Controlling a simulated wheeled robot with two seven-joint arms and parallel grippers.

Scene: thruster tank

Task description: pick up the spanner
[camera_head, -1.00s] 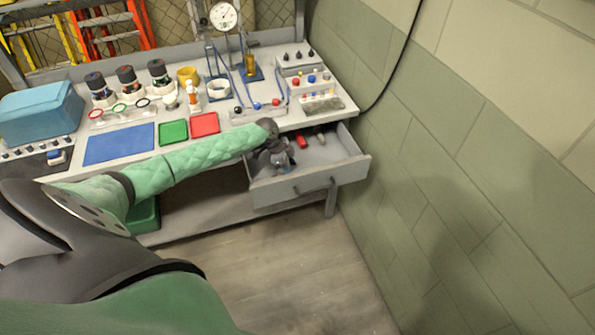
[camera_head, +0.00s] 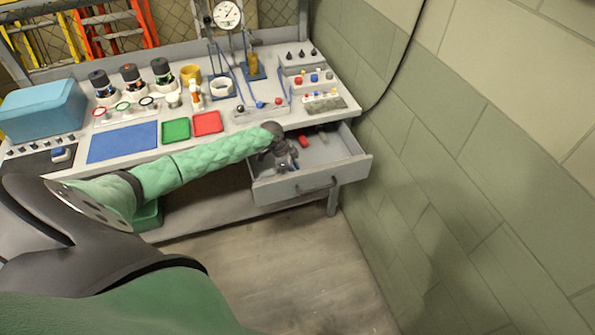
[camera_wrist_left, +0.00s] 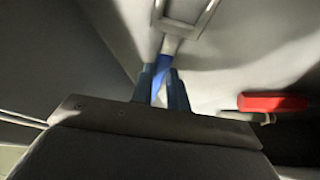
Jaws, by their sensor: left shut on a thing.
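The spanner has a pale metal head and a blue handle (camera_wrist_left: 161,70). In the left wrist view its head points up and away, near the drawer's inner wall. My left gripper (camera_wrist_left: 160,88) is shut on the blue handle, one dark finger on each side. In the head view my left gripper (camera_head: 286,162) is down inside the open drawer (camera_head: 335,176), towards its left side. The spanner cannot be made out there behind the gripper. Whether it touches the drawer floor cannot be told. My right gripper is not in view.
A red-handled tool (camera_wrist_left: 272,103) lies in the drawer right of the gripper. The workbench top (camera_head: 225,140) is above, with red and green trays (camera_head: 207,123) and a blue mat (camera_head: 122,142). The block wall (camera_head: 440,170) stands close on the right. The floor in front is clear.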

